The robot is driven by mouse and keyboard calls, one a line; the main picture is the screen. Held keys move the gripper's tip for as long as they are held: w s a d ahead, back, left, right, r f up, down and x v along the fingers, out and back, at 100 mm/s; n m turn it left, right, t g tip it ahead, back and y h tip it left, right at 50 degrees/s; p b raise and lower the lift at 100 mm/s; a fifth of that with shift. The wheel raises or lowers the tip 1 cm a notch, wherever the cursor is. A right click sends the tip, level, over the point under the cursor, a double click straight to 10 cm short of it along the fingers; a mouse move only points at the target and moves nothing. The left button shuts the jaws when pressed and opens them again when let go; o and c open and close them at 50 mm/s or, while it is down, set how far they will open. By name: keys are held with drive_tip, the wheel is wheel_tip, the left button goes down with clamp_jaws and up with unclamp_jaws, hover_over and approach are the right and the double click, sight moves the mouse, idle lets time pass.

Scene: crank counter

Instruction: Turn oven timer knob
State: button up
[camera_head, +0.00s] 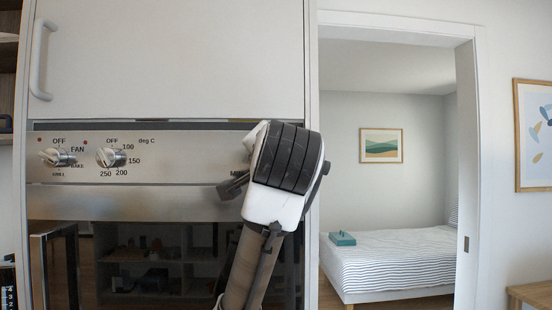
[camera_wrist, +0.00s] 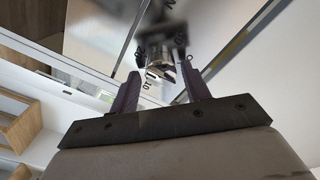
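The oven control panel (camera_head: 190,160) is a silver strip below a white cabinet door. The timer knob is hidden behind my arm's wrist in the head view; only part of a "MIN" label shows at the panel's right end. In the wrist view a small metallic knob (camera_wrist: 160,72) with printed numbers around it shows between and beyond the fingertips. My gripper (camera_wrist: 160,80) has its two dark fingers spread apart, one on each side of the knob, with visible gaps. In the head view its dark end (camera_head: 234,186) is close to the panel. Contact cannot be made out.
Two other knobs, the fan/function knob (camera_head: 58,157) and the temperature knob (camera_head: 112,156), are on the panel's left. A doorway at right opens onto a bed (camera_head: 395,265).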

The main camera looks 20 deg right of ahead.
drive_tip(key=shift+o, duration=0.7)
drive_tip(key=b+v, duration=0.7)
drive_tip(key=v, duration=0.7)
drive_tip(key=shift+w+r, duration=0.1)
